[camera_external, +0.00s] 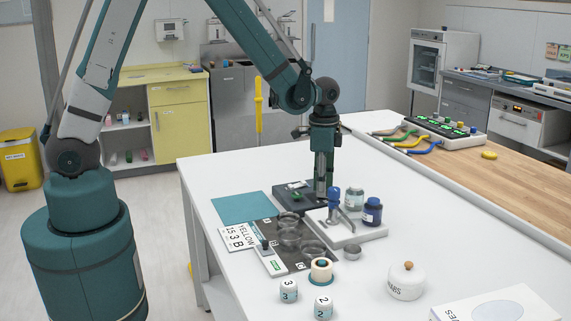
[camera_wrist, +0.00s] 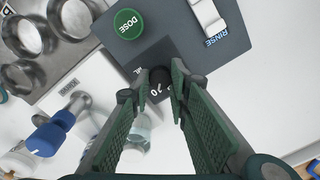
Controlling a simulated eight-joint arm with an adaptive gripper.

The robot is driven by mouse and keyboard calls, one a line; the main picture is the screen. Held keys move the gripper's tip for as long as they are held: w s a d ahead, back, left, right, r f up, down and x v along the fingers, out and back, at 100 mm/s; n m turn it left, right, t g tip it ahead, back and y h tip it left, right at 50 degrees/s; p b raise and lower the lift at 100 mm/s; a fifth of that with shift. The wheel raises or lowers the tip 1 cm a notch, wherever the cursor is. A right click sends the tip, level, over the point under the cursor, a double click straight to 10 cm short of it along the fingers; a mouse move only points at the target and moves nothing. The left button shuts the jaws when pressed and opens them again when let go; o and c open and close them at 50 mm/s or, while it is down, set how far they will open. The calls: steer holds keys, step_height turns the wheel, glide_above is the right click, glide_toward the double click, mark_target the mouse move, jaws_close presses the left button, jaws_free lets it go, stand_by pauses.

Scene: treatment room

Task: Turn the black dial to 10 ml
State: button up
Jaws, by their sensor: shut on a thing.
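The black dial (camera_wrist: 160,76) is a small dark round knob on the dark grey dosing unit (camera_wrist: 185,52), seen in the wrist view. In the external view my gripper (camera_external: 321,196) points straight down at the right part of the dosing unit (camera_external: 288,201), and the dial is hidden there. A green DOSE button (camera_wrist: 128,24) sits on the unit.
A white switch (camera_wrist: 208,18) by the RINSE label shares the unit. A teal mat (camera_external: 243,208) lies left.

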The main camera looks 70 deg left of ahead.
stand_by(0.4)
steer(key=o, duration=0.9)
steer(key=shift+r, duration=0.1)
step_height(320, 180, up, 12)
stand_by(0.4)
steer(key=shift+s+d, duration=0.1)
steer(key=shift+s, duration=0.1)
stand_by(0.4)
